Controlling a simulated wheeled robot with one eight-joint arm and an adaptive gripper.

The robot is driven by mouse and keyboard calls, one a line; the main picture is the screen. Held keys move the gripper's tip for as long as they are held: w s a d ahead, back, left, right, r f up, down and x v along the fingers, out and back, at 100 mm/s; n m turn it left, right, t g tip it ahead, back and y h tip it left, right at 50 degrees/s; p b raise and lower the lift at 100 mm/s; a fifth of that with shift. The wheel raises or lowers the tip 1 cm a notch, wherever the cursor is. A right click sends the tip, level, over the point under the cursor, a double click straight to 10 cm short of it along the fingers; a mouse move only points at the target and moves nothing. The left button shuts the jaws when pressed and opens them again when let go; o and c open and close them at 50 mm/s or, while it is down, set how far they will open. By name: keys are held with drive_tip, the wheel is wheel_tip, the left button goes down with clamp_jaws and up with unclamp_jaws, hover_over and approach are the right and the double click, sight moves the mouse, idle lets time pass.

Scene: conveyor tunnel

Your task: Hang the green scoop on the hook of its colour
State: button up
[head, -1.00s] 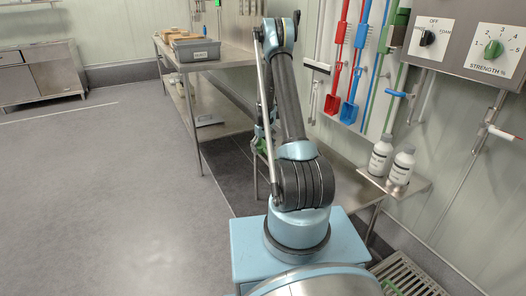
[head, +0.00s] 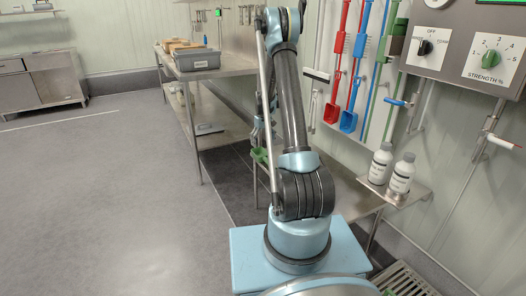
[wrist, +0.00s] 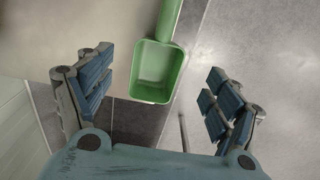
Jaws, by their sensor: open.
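The green scoop (wrist: 157,73) shows in the wrist view with its bowl between my two fingers and its handle running up out of the frame. My gripper (wrist: 163,101) is open, with clear gaps on both sides of the bowl. In the head view a small green part of the scoop (head: 259,155) shows left of my arm, by the steel table; my arm mostly hides the gripper there. I cannot tell what the scoop rests on. A white wall board (head: 322,72) carries red, blue and green tools. No free green hook can be made out.
A steel table (head: 231,67) with a grey bin (head: 197,61) stands behind my arm. Two white bottles (head: 390,172) stand on a small wall shelf (head: 420,195) at right. A control panel (head: 455,62) juts from the wall above. Open floor lies at left.

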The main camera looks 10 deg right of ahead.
drive_tip(key=s+r+m+t, duration=0.1)
drive_tip(key=s+r+m, duration=0.1)
drive_tip(key=s+r, duration=2.15)
drive_tip(key=s+a, duration=0.1)
drive_tip(key=s, duration=1.5)
drive_tip(key=s+f, duration=0.3)
drive_tip(key=s, duration=0.3)
drive_tip(key=s+f+m+t, duration=0.1)
drive_tip(key=s+f, duration=0.3)
drive_tip(key=s, duration=0.3)
drive_tip(key=shift+s, duration=0.2)
